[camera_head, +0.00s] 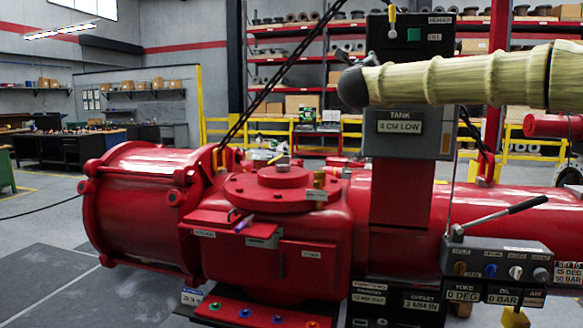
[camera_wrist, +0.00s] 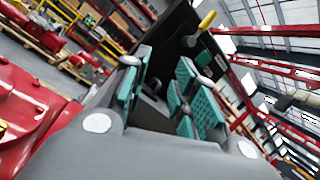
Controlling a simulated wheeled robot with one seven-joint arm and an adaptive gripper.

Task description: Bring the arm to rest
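My arm comes in from the right of the head view in a ribbed beige sleeve and ends in a dark wrist. My gripper (camera_wrist: 160,92) shows in the wrist view with teal pads on its fingers. A gap shows between the fingers, and I see nothing held in it. In the head view the gripper is mostly hidden, with only small dark parts past the wrist. The red valve actuator (camera_head: 330,225) lies across the head view below my arm. A dark box (camera_head: 410,38) with a green square stands behind the arm. It also shows beyond my fingers in the wrist view (camera_wrist: 178,30).
A grey panel marked TANK (camera_head: 408,145) sits just below my arm. A lever (camera_head: 500,217) rises from the control block at the right. A small yellow-tipped item (camera_head: 392,16) is at the dark box. Open floor (camera_head: 70,285) lies at left.

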